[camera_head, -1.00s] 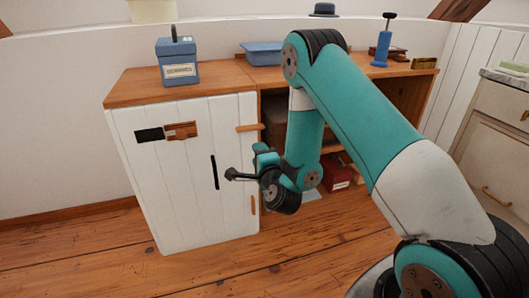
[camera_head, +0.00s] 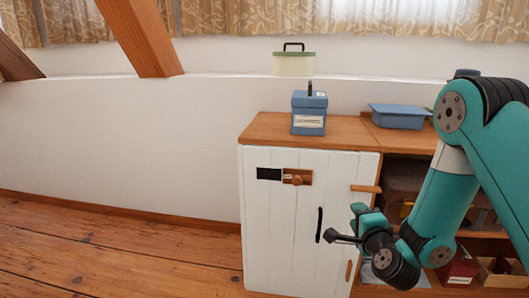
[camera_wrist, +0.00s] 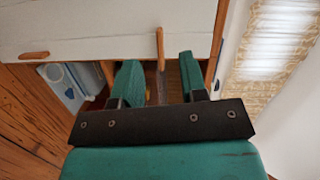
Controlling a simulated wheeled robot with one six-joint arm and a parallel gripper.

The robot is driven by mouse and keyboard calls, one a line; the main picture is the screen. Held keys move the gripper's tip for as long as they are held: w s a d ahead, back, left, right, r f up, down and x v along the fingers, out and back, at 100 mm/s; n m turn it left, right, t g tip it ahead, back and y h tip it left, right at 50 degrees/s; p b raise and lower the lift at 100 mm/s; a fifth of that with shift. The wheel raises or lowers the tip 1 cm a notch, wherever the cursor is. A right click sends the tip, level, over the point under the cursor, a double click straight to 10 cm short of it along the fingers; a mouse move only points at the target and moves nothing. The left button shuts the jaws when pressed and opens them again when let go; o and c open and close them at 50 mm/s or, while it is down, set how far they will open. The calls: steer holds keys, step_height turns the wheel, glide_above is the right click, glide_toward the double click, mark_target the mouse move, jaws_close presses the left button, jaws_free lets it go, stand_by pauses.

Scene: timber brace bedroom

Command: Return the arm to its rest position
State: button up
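My teal arm (camera_head: 446,200) is bent at the right of the head view, with its upper part cut off by the right edge. My gripper (camera_head: 345,226) hangs low in front of the white cabinet door (camera_head: 290,235), near its dark vertical handle (camera_head: 319,225). In the wrist view my gripper (camera_wrist: 160,82) has its two teal fingers apart, with nothing visible held between them. Whether a fingertip touches the door cannot be told.
A blue box (camera_head: 309,114) and a blue tray (camera_head: 398,116) stand on the cabinet's wooden top (camera_head: 270,128). A pale green lidded container (camera_head: 293,65) is behind. Open shelves lie behind my arm. The wooden floor (camera_head: 100,255) at left is clear.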

steer(key=s+a+r+n+g+y, duration=0.4)
steer(key=s+a+r+n, duration=0.15)
steer(key=a+n, duration=0.2)
steer(key=s+a+r+n+g+y, duration=0.4)
steer(key=s+a+n+g, duration=0.15)
steer(key=a+n, duration=0.2)
steer(key=s+d+r+n+g+h, duration=0.1)
steer(key=s+r+n+g+h, duration=0.3)
steer(key=s, duration=0.6)
steer(key=s+d+n+g+y, duration=0.1)
steer(key=s+n+g, duration=0.3)
steer(key=s, duration=0.7)
step_height(320, 180, up, 32)
steer(key=n+p, duration=0.1)
steer(key=p, duration=3)
steer(key=shift+d+t+h+p, duration=0.3)
steer(key=shift+d+t+p, duration=0.05)
steer(key=shift+d+p, duration=0.05)
steer(key=shift+s, duration=0.1)
